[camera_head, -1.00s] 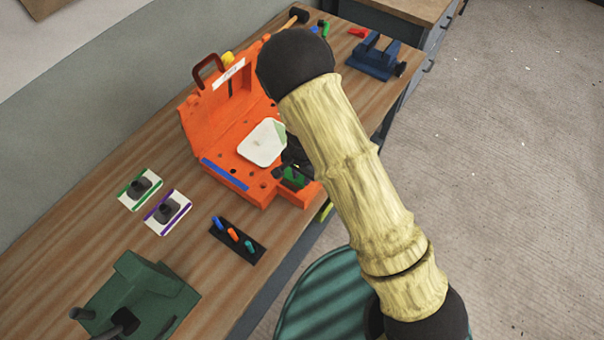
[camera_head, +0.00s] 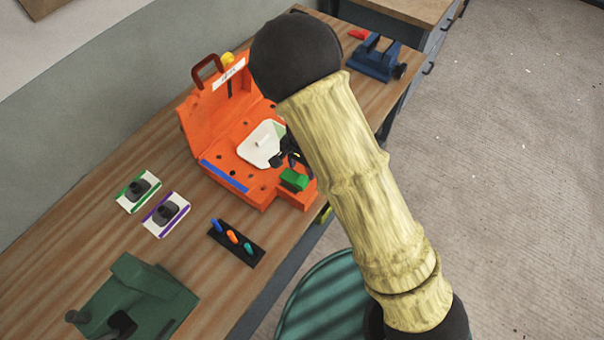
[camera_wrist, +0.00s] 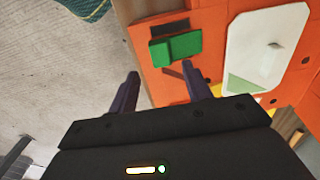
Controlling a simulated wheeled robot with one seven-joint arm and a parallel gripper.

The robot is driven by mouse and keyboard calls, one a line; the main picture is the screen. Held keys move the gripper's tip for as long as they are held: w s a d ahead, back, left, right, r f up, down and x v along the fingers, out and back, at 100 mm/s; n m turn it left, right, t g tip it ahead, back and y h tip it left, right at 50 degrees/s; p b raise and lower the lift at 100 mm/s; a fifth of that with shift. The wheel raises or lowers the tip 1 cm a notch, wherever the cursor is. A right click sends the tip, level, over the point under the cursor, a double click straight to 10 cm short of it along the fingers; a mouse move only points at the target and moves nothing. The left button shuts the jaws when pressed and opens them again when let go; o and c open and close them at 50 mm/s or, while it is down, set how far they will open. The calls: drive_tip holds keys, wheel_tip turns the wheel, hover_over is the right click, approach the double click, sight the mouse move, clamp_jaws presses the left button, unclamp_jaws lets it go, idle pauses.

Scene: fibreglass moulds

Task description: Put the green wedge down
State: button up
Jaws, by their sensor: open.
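The green wedge (camera_head: 293,179) rests on the near right corner of the orange mould (camera_head: 245,185). In the wrist view the green wedge (camera_wrist: 176,47) lies on the orange face beside a dark recess or shadow. My gripper (camera_head: 290,158) is partly hidden by my arm in the head view. In the wrist view my gripper (camera_wrist: 160,85) has its two fingers spread, with nothing between them. The wedge is beyond the fingertips and apart from them.
A white plate (camera_head: 262,145) with a small knob lies in the mould. Two cards with dark knobs (camera_head: 138,187) and a black strip with coloured pegs (camera_head: 236,243) lie on the bench. A green machine (camera_head: 135,300) stands at the near left, a blue vise (camera_head: 376,58) at the far right.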

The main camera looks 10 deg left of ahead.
sight(303, 180)
wheel_tip(303, 180, up, 6)
drive_tip(key=shift+r+b, duration=0.15)
drive_tip(key=shift+b, duration=0.2)
drive_tip(key=shift+d, duration=0.1)
idle(0.5)
drive_tip(key=s+d+r+n, duration=0.1)
drive_tip(key=s+d+r, duration=0.1)
drive_tip(key=d, duration=0.6)
drive_tip(key=s+d+r+n+t, duration=0.1)
drive_tip(key=s+d+r+n, duration=0.1)
drive_tip(key=d+r, duration=0.3)
drive_tip(key=s+d+r+n+t, duration=0.1)
drive_tip(key=s+d+r, duration=0.2)
drive_tip(key=d, duration=0.9)
drive_tip(key=shift+d+r+n, duration=0.2)
drive_tip(key=shift+r+n, duration=0.1)
drive_tip(key=shift+r, duration=0.25)
drive_tip(key=shift+f+b, duration=0.55)
